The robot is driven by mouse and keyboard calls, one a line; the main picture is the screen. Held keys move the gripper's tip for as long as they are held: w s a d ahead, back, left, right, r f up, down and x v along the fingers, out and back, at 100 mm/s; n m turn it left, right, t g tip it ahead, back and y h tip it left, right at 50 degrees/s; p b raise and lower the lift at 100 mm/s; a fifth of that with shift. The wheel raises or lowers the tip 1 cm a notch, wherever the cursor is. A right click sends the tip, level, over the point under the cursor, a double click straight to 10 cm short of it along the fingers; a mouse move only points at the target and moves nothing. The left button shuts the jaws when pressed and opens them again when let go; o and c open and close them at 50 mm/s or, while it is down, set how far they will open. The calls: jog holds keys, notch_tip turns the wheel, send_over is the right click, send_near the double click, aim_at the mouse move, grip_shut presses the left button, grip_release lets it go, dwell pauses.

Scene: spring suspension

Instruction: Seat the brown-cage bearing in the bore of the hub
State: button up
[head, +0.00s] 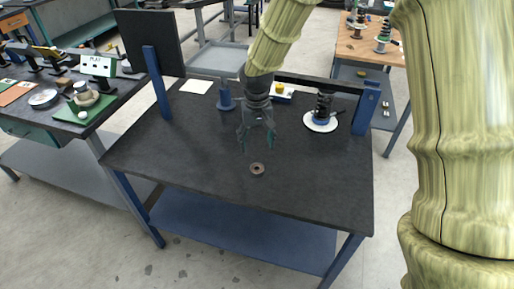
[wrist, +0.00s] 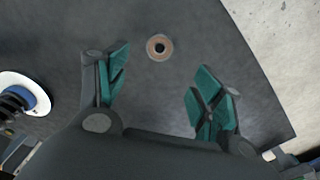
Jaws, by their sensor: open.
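The bearing is a small brownish ring with a dark centre (head: 257,169), lying flat on the dark table. It also shows in the wrist view (wrist: 151,48), beyond and between my fingertips, touched by neither. My gripper (head: 258,144) is open and empty above the table, a little behind the bearing in the head view. Its teal finger pads stand wide apart in the wrist view (wrist: 163,70). A blue upright piece with a round base (head: 226,98) stands at the table's back; I cannot tell whether it is the hub.
A dark spring unit (head: 323,105) stands on a white disc (head: 311,126) at the right; the disc shows at the wrist view's left (wrist: 35,82). A yellow-topped item (head: 280,89) and white paper (head: 196,86) lie at the back. The table's front (head: 215,175) is clear.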

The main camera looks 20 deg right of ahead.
jog(key=n+p, duration=0.3)
jog(key=n, duration=0.1)
send_over(257, 168)
jog(key=shift+s+a+f, duration=0.1)
jog(key=shift+s+f, duration=0.05)
jog(key=shift+f, duration=1.55)
jog(key=shift+s+a+f, duration=0.1)
jog(key=shift+f, duration=1.6)
jog(key=shift+w+d+f+p, duration=0.1)
jog(key=shift+f+p, duration=0.35)
jog(key=shift+f, duration=0.4)
jog(key=shift+w+d+f+p, duration=0.1)
jog(key=shift+f+p, duration=0.35)
jog(key=shift+f, duration=1.3)
jog(key=c, duration=1.4)
jog(key=shift+o, duration=0.2)
jog(key=shift+r, duration=0.1)
